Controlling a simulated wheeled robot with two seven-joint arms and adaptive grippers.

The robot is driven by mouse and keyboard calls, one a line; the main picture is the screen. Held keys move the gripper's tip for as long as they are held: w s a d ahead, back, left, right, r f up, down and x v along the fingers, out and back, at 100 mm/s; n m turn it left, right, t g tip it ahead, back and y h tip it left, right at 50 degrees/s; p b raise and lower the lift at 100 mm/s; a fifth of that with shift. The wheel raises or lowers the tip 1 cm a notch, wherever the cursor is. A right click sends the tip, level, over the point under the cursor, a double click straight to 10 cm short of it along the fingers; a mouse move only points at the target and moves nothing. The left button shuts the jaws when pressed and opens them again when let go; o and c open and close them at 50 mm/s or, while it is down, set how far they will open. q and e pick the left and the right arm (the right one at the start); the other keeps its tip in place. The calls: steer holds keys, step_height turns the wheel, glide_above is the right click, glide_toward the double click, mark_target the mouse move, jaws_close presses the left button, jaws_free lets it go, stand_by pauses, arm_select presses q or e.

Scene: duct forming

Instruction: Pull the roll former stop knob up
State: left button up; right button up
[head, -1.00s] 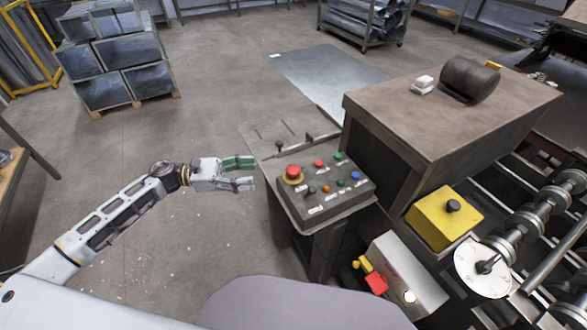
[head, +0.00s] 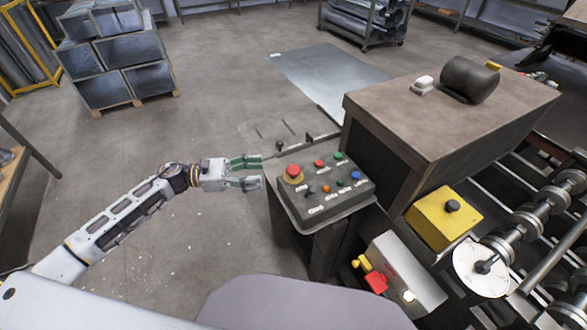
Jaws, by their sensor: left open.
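The control panel (head: 325,205) stands right of centre in the head view. Smaller red, green, orange and blue buttons share the panel. My left gripper (head: 250,172), with green-padded fingers, is open and empty just left of the panel, its fingers pointing right toward the red knob and apart from it. My right gripper is not in view.
A brown-topped machine cabinet (head: 440,115) stands right of the panel. A yellow box with a black button (head: 444,217) and rollers (head: 525,225) lie further right. A grey box with a red switch (head: 400,275) sits below. The floor (head: 200,120) left of the panel is clear.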

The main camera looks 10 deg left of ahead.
mark_target(294, 168)
arm_select(q)
steer(key=p+x, duration=0.2)
steer(key=x, duration=0.7)
steer(key=shift+w+d+r, duration=0.1)
steer(key=shift+w+d, duration=0.05)
steer(key=shift+d, duration=0.15)
steer(key=shift+p+x, duration=0.3)
steer(key=shift+x, duration=0.5)
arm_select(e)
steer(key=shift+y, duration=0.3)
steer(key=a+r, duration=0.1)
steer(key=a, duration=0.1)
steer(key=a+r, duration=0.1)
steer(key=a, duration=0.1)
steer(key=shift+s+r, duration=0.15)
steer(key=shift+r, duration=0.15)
